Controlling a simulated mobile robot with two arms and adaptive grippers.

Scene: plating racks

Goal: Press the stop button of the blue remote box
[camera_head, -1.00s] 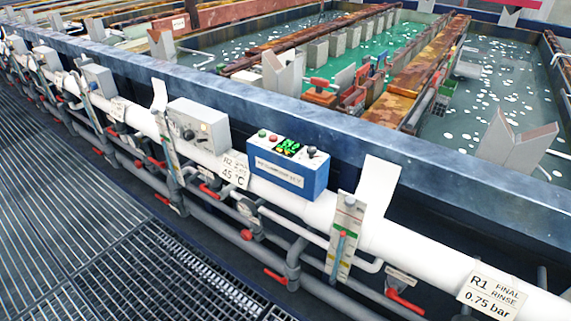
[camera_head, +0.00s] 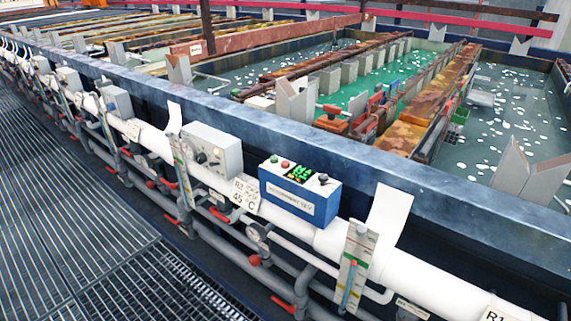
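The blue remote box (camera_head: 300,191) sits on the white pipe along the front of the tank wall, near the middle of the head view. Its pale top panel carries a green button (camera_head: 274,159), a red button (camera_head: 286,164), a lit green display (camera_head: 300,173) and a dark knob (camera_head: 323,178). A pale label runs along its front face. The labels on the buttons are too small to read. Neither of my grippers shows in this view.
A grey control box (camera_head: 212,149) stands left of the blue box, and a white upright plate (camera_head: 389,215) stands to its right. Pipes with red-handled valves run below. The tank rim (camera_head: 350,160) lies behind; grating floor (camera_head: 90,230) is free at left.

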